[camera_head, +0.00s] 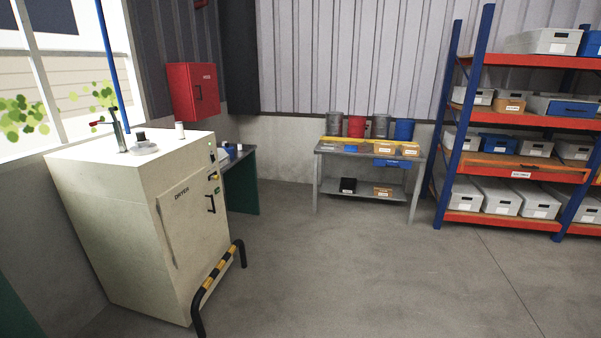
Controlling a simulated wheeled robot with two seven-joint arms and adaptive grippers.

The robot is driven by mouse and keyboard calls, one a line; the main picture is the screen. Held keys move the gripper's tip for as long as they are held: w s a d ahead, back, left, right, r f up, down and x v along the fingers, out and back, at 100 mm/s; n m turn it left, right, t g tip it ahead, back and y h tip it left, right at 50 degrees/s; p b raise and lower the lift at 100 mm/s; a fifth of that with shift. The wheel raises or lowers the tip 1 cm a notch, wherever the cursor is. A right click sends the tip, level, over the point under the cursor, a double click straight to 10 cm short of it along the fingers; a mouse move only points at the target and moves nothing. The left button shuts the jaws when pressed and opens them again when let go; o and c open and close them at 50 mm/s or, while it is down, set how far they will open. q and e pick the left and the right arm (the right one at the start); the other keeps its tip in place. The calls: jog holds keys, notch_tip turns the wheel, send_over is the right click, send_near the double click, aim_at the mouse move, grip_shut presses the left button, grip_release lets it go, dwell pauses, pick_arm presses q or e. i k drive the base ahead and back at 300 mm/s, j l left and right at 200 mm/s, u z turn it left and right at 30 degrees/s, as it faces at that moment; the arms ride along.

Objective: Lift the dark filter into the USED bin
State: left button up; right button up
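A small dark cylinder (141,136) stands in or behind a pale round dish (144,149) on top of the cream dryer cabinet (125,155); it may be the dark filter, but it is too small to be sure. A white cylinder (180,130) stands to its right on the same top. No bin label reading USED is legible. Neither of my grippers is in view.
A black and yellow guard rail (217,280) stands before the dryer. A green-sided table (241,187) is behind it. The grey bench (366,157) and a blue-orange rack (520,155) stand at the back. The floor (380,270) in the middle is clear.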

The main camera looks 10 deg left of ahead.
aim_at(140, 135)
jog(key=i, duration=0.8)
jog(key=i+l+u, duration=0.15)
jog(key=i+u, duration=0.15)
jog(key=i, duration=0.45)
jog(key=i+u, duration=1)
jog(key=u, duration=0.25)
jog(key=i+u, duration=0.2)
jog(key=u, duration=0.25)
jog(key=i+l+u, duration=0.1)
jog(key=i+u, duration=0.15)
jog(key=i+l+u, duration=0.25)
jog(key=j, duration=0.1)
